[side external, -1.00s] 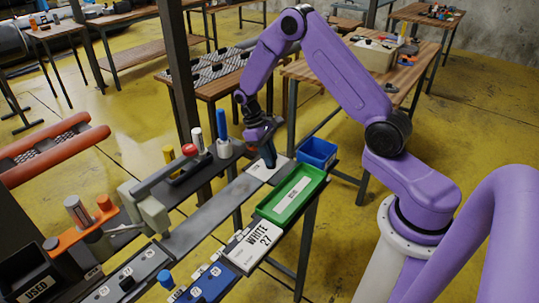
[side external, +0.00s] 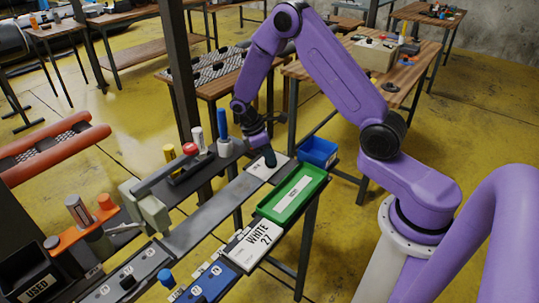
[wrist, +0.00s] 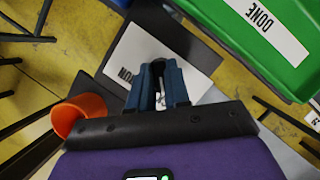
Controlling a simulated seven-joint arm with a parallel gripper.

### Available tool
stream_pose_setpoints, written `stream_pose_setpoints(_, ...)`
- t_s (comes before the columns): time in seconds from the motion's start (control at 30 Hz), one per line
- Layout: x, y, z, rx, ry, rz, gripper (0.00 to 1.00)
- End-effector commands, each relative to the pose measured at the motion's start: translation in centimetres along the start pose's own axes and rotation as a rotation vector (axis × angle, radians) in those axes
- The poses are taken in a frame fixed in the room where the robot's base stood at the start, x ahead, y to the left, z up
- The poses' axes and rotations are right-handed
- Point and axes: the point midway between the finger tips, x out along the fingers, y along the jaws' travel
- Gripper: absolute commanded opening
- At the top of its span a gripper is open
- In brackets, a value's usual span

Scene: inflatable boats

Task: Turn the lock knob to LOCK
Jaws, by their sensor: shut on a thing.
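My gripper (side external: 270,161) is at the white plate (side external: 261,172) at the far end of the grey bench strip. In the wrist view my two blue fingers (wrist: 161,72) are close together over the same white plate (wrist: 194,47), shut on a dark, rounded piece (wrist: 158,63), which looks like the lock knob. The fingers hide most of the knob, so I cannot read where it points. Some black lettering (wrist: 125,74) shows on the plate left of the fingers, partly covered.
A green tray (side external: 262,209) marked DONE and a blue bin (side external: 319,151) stand close to the right of the plate. A lever with a red ball (side external: 190,149), a white post and a blue post (side external: 222,124) stand to the left. An orange cup (wrist: 82,112) shows in the wrist view.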

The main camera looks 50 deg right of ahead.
Motion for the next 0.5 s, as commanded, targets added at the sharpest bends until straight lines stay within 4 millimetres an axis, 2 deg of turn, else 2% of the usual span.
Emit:
stream_pose_setpoints(0.47, -0.15, 0.08, -0.12, -0.016, 0.004, 0.011, 0.0)
stream_pose_setpoints(0.5, -0.15, 0.08, -0.13, -0.016, 0.004, 0.011, 0.23)
